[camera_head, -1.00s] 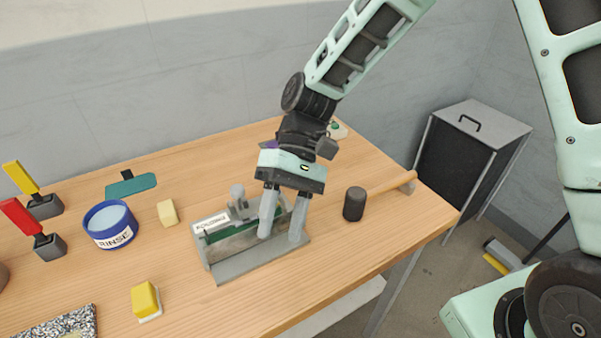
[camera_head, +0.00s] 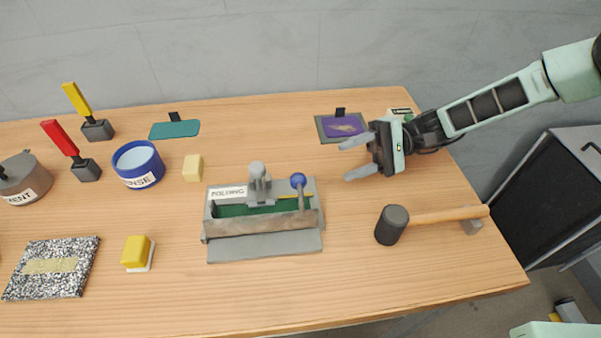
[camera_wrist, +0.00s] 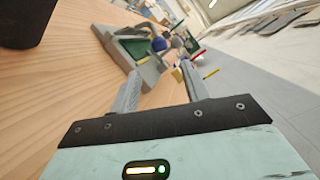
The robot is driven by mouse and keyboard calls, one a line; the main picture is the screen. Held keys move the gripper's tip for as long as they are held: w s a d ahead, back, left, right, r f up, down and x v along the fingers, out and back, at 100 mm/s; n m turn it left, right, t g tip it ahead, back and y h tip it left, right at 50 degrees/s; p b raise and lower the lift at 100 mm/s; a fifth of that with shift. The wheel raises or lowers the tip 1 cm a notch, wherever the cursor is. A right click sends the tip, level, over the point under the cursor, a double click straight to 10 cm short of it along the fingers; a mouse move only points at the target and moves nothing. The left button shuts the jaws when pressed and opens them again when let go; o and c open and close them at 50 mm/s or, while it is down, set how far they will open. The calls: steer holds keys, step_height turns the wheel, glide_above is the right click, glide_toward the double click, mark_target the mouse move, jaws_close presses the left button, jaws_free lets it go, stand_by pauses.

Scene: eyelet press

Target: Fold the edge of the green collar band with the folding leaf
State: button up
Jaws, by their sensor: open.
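The grey folding fixture (camera_head: 265,247), with a white label, stands in the middle of the table. The green collar band (camera_head: 232,210) shows as a strip inside it, below a grey clamp with a round knob (camera_head: 257,171). A grey-brown plate (camera_head: 262,224), perhaps the folding leaf, stands along the front and hides the band's near edge. A blue-knobbed lever (camera_head: 298,181) is upright at the right end. My gripper (camera_head: 346,160) is open and empty, to the right of the fixture and apart from it. The fixture also shows beyond my fingers in the wrist view (camera_wrist: 142,68).
A black-headed mallet (camera_head: 391,226) lies right of the fixture. A purple patch on a dark plate (camera_head: 343,126) is behind my fingers. A yellow block (camera_head: 135,251), a pale block (camera_head: 193,168) and a blue rinse tub (camera_head: 138,165) stand left. The table front is clear.

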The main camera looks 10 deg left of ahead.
mark_target(298, 180)
steer(key=p+x, duration=0.3)
steer(key=x, duration=0.9)
steer(key=shift+a, duration=0.15)
jaws_close()
